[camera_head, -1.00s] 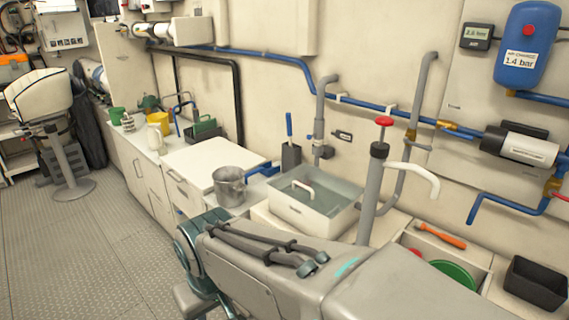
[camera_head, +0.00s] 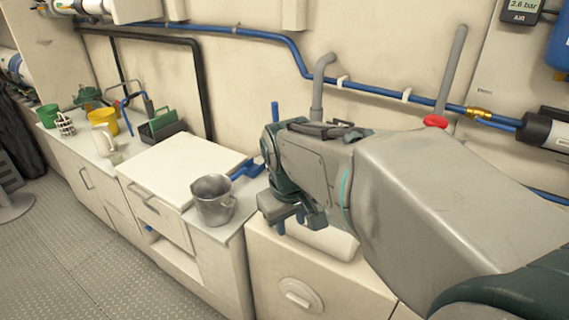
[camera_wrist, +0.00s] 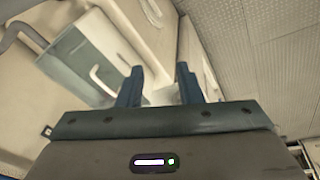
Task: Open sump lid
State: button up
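The sump, a white box (camera_head: 325,242), stands on the counter mostly hidden behind my arm in the head view. In the wrist view I see its grey-green top panel (camera_wrist: 78,58), which looks like the lid, with a white bar handle (camera_wrist: 108,82) on it. The panel appears to lie flat within the white rim. My gripper (camera_wrist: 159,88) is open, its two blue fingers apart with nothing seen between them. The handle is left of the fingers in the wrist view, apart from them. In the head view my gripper (camera_head: 292,218) is over the sump's near left side.
A metal pot (camera_head: 213,203) stands on the counter just left of the sump. A white board-like top (camera_head: 182,168) lies beyond it. A round hatch with a handle (camera_head: 298,295) is on the cabinet front. A blue pipe (camera_head: 300,62) runs along the wall.

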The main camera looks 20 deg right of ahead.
jog(key=w+d+r+n+g, duration=0.1)
jog(key=w+d+n, duration=0.2)
jog(key=w+d, duration=0.35)
jog(key=w+d+r+n, duration=0.2)
jog(key=w+d, duration=0.2)
jog(key=w, duration=0.6)
jog(key=shift+h, duration=0.4)
jog(key=f, duration=0.4)
jog(key=w+d+f, duration=0.1)
jog(key=f, duration=0.4)
jog(key=d+f, duration=0.1)
jog(key=f, duration=0.3)
jog(key=shift+w+d+f, duration=0.2)
jog(key=shift+w+f, duration=0.1)
jog(key=shift+w, duration=0.05)
grip_shut()
